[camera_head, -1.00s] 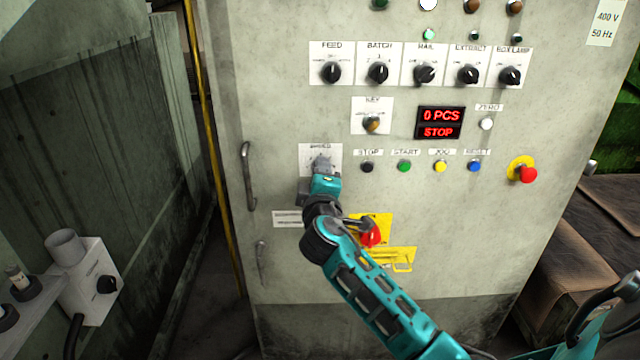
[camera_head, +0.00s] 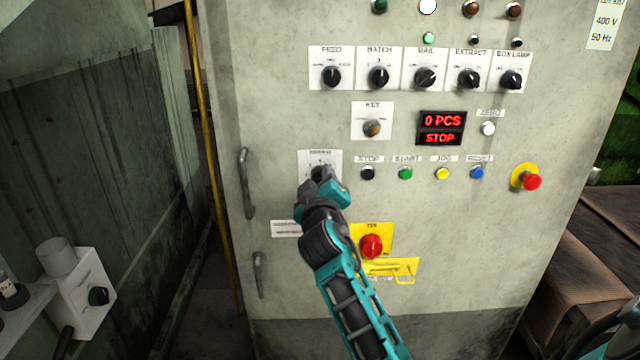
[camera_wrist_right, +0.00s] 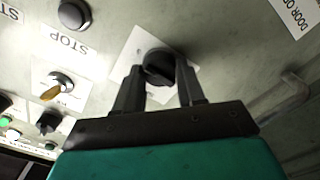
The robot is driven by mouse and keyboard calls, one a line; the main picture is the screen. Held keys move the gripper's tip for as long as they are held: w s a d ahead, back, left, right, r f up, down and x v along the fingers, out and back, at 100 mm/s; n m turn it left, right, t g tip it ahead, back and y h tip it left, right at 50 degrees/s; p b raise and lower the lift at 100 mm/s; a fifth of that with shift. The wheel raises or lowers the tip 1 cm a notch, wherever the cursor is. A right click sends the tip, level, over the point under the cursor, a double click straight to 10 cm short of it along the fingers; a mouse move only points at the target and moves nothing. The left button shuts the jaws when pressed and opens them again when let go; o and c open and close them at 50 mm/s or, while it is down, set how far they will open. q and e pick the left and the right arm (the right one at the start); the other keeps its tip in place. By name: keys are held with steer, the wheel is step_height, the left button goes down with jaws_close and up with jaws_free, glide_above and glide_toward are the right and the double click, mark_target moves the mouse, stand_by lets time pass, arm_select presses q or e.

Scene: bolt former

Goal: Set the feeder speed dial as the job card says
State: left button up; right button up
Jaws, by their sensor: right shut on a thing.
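The feeder speed dial is a dark round knob (camera_wrist_right: 158,66) on a white plate (camera_wrist_right: 127,56) in the wrist view. In the head view its plate (camera_head: 320,156) sits on the grey cabinet, left of the STOP button. My right gripper (camera_wrist_right: 160,76) has one finger on each side of the knob and is shut on it. In the head view my right gripper (camera_head: 322,180) covers the lower plate and most of the knob, so the pointer setting cannot be read. I cannot make out a job card. My left gripper is not in view.
STOP (camera_head: 367,173), START (camera_head: 405,173) and other buttons lie right of the dial. A red switch (camera_head: 371,246) on yellow is close to my right arm. A door handle (camera_head: 246,183) is left; a red emergency button (camera_head: 531,181) is far right. The display (camera_head: 441,128) reads 0 PCS, STOP.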

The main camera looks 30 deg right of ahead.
stand_by(0.3)
steer(key=o, duration=1.1)
steer(key=shift+c, duration=0.2)
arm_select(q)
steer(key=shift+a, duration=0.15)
